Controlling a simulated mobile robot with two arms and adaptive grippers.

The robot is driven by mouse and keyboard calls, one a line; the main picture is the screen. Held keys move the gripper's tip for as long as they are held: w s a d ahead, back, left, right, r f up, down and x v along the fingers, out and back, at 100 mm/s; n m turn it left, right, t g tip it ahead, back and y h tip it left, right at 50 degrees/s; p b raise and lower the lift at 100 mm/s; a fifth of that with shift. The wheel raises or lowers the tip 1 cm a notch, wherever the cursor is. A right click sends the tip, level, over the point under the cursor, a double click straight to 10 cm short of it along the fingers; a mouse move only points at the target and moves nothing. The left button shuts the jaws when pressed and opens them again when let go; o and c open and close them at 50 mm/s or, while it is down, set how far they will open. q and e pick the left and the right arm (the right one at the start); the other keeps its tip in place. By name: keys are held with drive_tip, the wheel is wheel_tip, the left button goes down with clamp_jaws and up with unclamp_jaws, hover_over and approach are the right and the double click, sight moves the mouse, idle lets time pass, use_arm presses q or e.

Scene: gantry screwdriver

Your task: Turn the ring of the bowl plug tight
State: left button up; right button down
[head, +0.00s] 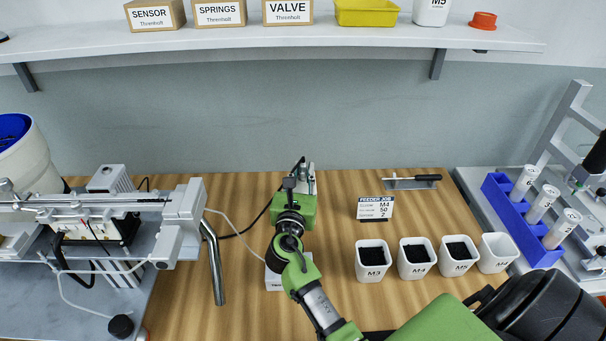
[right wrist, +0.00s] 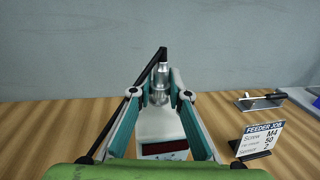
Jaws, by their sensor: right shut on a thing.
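My right gripper (right wrist: 160,94) shows its two teal fingers in the right wrist view, shut on the silver metal plug ring (right wrist: 160,82) from both sides. The plug stands upright above a pale box with a dark red display (right wrist: 165,148). A black cable (right wrist: 140,85) rises from the lower left to the plug's top. In the head view my right gripper (head: 308,180) reaches away at the picture's middle, and the black cable (head: 262,215) curves to it from the left. The thread under the ring is hidden, so its tightness cannot be told. My left gripper is not in view.
A feeder card (head: 376,207) and several white screw cups (head: 372,262) stand to the right. A small metal tool with a black handle (head: 412,182) lies behind them. Feeder machinery (head: 100,215) fills the left side. A shelf (head: 330,38) runs above. Bare wood lies around the card.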

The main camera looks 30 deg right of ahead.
drive_tip(key=shift+r, duration=0.1)
idle(0.4)
drive_tip(key=c, duration=1.9)
unclamp_jaws()
drive_tip(key=v, duration=1.2)
drive_tip(key=shift+w+a, duration=0.1)
